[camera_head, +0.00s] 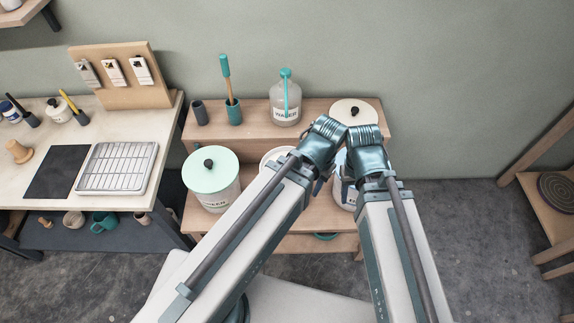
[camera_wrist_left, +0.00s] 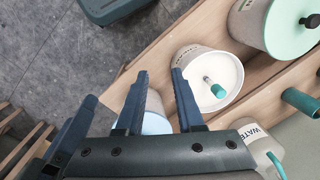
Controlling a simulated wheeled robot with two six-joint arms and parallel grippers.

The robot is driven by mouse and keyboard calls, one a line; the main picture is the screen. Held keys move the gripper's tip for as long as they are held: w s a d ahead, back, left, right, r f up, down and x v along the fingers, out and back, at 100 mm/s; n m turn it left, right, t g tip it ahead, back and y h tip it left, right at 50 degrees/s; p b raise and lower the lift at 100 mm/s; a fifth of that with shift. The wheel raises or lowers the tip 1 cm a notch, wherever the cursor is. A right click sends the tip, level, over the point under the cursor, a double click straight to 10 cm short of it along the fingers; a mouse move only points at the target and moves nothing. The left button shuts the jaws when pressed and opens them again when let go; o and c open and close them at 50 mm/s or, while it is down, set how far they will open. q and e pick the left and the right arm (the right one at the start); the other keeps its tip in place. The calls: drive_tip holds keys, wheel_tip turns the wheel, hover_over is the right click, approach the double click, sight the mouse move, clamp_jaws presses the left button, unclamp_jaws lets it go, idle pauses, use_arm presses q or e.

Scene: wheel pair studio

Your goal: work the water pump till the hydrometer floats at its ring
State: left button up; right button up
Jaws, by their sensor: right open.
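The water jug (camera_head: 286,108) stands on the raised back shelf with its teal pump (camera_head: 286,75) on top. In the left wrist view part of the jug (camera_wrist_left: 257,138) shows at the lower right. A white bucket (camera_head: 270,157) stands in front, partly hidden by my left arm. In the left wrist view a teal-tipped rod, which looks like the hydrometer (camera_wrist_left: 214,88), leans in this bucket's pale liquid; I cannot make out its ring. My left gripper (camera_wrist_left: 159,73) is open and empty beside that bucket. My right gripper (camera_head: 344,170) is open above the shelf, partly hidden.
A mint-lidded bucket (camera_head: 210,180) stands at the left of the lower shelf. Another bucket (camera_wrist_left: 155,121) is beneath my left gripper. A teal pot with a brush (camera_head: 234,112), a dark cup (camera_head: 199,111) and a cream-lidded pot (camera_head: 353,109) flank the jug.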

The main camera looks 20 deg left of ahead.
use_arm(q)
clamp_jaws()
idle(1.4)
